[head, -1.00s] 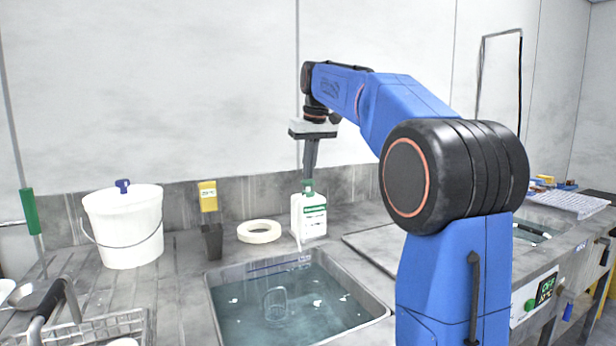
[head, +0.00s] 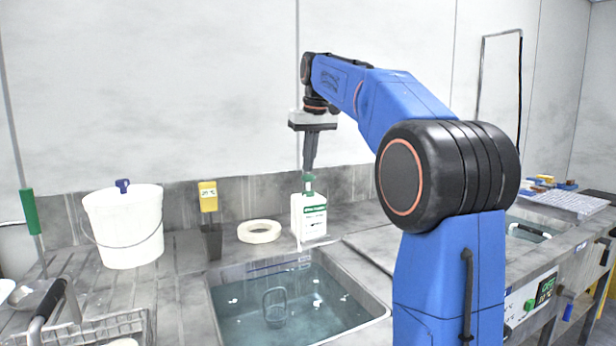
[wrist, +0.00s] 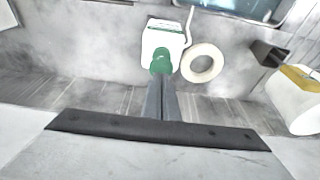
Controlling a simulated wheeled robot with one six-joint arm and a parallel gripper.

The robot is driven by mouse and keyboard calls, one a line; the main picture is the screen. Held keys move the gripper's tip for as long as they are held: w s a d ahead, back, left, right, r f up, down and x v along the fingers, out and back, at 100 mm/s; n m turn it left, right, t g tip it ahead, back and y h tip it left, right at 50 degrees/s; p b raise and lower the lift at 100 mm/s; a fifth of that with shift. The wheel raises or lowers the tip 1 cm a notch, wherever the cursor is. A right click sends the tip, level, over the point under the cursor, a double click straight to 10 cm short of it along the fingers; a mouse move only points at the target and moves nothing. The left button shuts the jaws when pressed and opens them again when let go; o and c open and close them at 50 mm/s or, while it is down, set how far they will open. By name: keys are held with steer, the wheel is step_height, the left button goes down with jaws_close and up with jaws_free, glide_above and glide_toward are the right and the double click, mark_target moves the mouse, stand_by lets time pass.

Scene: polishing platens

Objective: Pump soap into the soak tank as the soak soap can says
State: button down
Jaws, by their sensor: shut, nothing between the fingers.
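The soak soap can (head: 311,216) is a white can with a green label and a green pump head (head: 308,184), standing on the counter behind the tank. A thin white spout hangs from it toward the tank. In the wrist view the can (wrist: 162,38) and its green pump head (wrist: 161,62) lie just beyond my fingertips. My gripper (head: 308,170) points down, shut and empty, its tips at or just above the pump head; I cannot tell whether they touch.
A cream ring (head: 260,231) lies left of the can. A wire rack (head: 100,335) is at front left.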

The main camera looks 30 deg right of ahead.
steer(key=shift+s+x, duration=0.25)
steer(key=shift+x, duration=0.8)
stand_by(0.7)
steer(key=shift+w+v, duration=0.25)
steer(key=shift+v, duration=0.75)
steer(key=shift+s+x, duration=0.25)
steer(key=shift+x, duration=0.85)
steer(key=shift+s, duration=0.1)
steer(key=shift+w+v, duration=0.25)
steer(key=shift+v, duration=0.85)
steer(key=shift+w, duration=0.1)
stand_by(0.4)
